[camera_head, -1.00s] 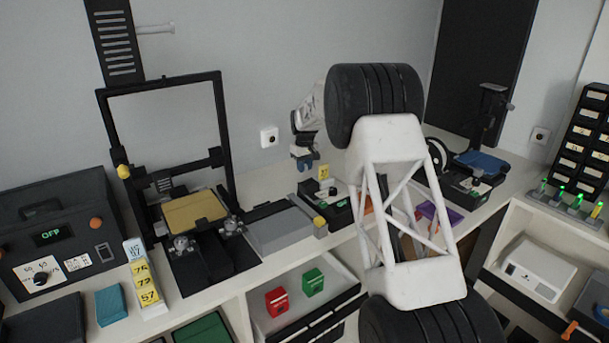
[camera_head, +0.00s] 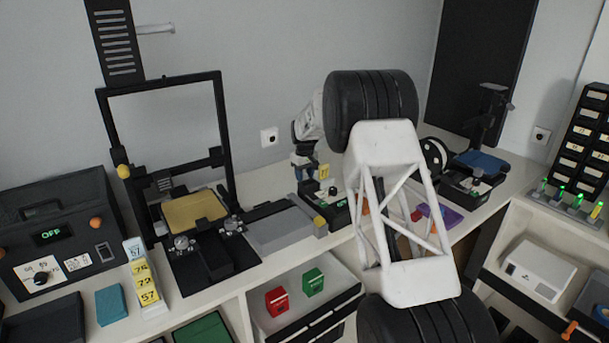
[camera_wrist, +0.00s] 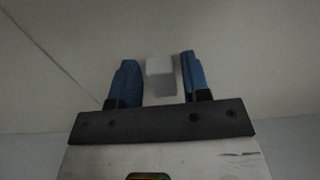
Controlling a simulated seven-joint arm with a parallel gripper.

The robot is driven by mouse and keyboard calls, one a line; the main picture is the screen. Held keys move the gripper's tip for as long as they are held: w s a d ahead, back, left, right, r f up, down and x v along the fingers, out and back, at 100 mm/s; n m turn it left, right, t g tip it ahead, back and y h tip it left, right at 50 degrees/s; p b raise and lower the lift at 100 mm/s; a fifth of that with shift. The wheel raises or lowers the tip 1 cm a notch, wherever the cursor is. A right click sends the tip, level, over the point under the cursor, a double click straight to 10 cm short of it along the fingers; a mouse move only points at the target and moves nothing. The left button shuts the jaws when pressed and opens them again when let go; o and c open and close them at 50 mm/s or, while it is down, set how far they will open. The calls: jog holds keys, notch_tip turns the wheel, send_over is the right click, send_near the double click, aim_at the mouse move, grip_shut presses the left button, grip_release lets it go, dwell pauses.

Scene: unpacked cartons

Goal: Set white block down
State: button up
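The white block (camera_wrist: 160,74) shows in the wrist view between the two blue fingers of my gripper (camera_wrist: 162,78). A narrow gap shows on each side of the block, so the fingers look slightly open around it. I cannot tell whether the block touches the surface beyond it. In the head view my gripper (camera_head: 305,172) points down, low over the counter at the back, near a yellow tag (camera_head: 324,171). The block cannot be made out in the head view.
A black frame machine with a yellow plate (camera_head: 194,211) stands left of my gripper, with a grey box (camera_head: 284,230) beside it. A small black device (camera_head: 335,211) is close on the right. My large arm link covers part of the counter.

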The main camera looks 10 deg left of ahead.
aim_at(305, 174)
jog(key=shift+o, duration=0.6)
jog(key=shift+r, duration=0.1)
notch_tip(305, 174, up, 12)
dwell(0.4)
dwell(0.6)
